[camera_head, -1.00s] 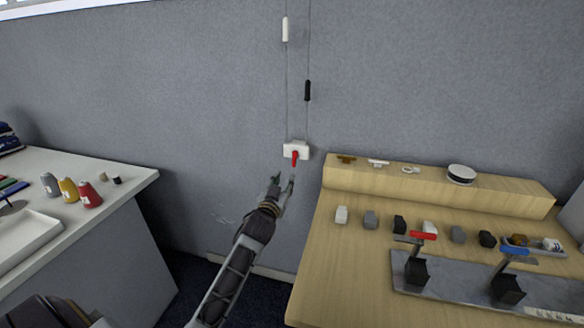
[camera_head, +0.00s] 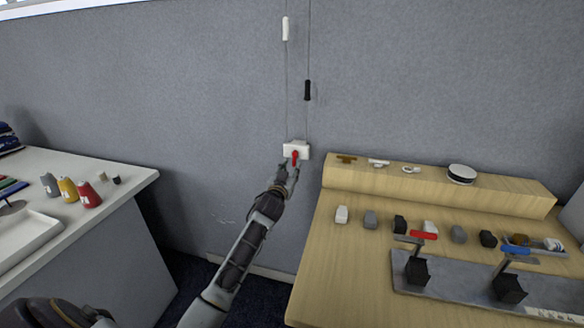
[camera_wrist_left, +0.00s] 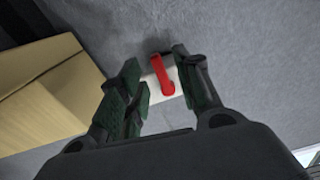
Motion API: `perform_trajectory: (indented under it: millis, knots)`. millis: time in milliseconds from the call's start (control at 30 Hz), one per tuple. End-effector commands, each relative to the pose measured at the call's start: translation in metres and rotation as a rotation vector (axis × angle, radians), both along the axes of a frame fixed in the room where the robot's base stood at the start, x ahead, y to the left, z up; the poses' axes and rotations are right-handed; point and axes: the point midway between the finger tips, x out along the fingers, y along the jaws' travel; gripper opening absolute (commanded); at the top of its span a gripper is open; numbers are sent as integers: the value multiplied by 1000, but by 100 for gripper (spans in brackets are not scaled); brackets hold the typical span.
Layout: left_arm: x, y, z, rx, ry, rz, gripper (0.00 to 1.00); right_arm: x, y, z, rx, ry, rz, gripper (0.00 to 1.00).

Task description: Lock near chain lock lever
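The chain lock is a small white box (camera_head: 302,149) on the grey wall, with a red lever (camera_head: 295,155) on its front that points down in the head view. Two thin cords run up from it, one with a white handle (camera_head: 285,29) and one with a black handle (camera_head: 307,90). My left gripper (camera_head: 289,168) is just below and in front of the lever. In the left wrist view the open fingers (camera_wrist_left: 160,85) stand on either side of the red lever (camera_wrist_left: 162,75); I cannot tell whether they touch it. My right gripper is not in view.
A wooden bench (camera_head: 340,250) with a raised back ledge stands to the right, holding small blocks and a metal plate (camera_head: 450,287) with red-handled and blue-handled clamps. A white table (camera_head: 120,180) with coloured spools is at left. Open floor lies between them.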

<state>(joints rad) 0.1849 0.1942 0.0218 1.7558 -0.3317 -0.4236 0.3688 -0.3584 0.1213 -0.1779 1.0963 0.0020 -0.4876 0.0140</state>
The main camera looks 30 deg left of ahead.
Motion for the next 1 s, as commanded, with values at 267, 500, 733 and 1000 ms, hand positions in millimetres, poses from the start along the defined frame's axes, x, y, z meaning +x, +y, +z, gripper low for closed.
perform_trajectory:
  millis: [267,500,733,1000]
  knots:
    - [20,4,0,-1,0,0,34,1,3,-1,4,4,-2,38]
    - [27,5,0,-1,0,0,34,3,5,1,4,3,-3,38]
    - [27,5,0,-1,0,0,34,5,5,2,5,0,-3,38]
    - [27,5,0,-1,0,0,7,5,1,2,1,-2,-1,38]
